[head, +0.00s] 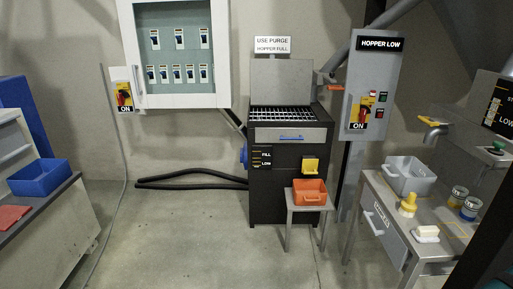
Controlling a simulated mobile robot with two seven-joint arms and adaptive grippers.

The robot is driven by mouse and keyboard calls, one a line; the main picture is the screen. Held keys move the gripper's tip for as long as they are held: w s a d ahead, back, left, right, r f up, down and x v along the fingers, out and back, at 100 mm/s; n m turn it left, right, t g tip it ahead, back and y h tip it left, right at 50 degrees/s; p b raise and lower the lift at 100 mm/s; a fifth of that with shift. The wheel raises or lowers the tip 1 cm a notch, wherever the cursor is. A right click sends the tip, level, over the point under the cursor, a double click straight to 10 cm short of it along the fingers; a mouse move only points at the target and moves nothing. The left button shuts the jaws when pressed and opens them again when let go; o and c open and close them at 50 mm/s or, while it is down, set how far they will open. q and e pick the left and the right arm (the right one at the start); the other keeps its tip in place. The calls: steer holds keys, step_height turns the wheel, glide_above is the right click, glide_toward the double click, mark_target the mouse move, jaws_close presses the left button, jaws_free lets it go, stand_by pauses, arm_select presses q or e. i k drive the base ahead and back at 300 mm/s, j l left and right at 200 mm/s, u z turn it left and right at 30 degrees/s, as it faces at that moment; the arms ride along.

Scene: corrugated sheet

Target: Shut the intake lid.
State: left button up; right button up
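The intake lid (281,82) is a flat grey panel standing upright at the back of the dark machine (277,185). It is open, and the black intake grate (284,114) in front of it is uncovered. A sign reading "USE PURGE HOPPER FULL" (272,45) shows just above the lid. Neither of my grippers is in view.
An orange bin (310,192) on a small stand is in front of the machine. A control post (372,85) stands close at its right. A steel bench (411,214) with a grey tub is further right, and a left counter holds a blue bin (39,177). The middle floor is clear.

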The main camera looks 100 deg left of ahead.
mark_target(274, 82)
steer(key=u, duration=3)
steer(key=i+j+z, duration=0.2)
steer(key=z, duration=0.3)
steer(key=i+j+z, duration=0.3)
steer(key=z, duration=0.2)
steer(key=i+j, duration=0.2)
steer(key=j, duration=0.15)
steer(key=i+j+z, duration=0.15)
steer(key=j, duration=0.25)
steer(key=i+j, duration=0.15)
steer(key=j, duration=0.2)
steer(key=i+j+z, duration=0.15)
steer(key=j, duration=0.25)
steer(key=i+j, duration=0.2)
steer(key=j, duration=0.2)
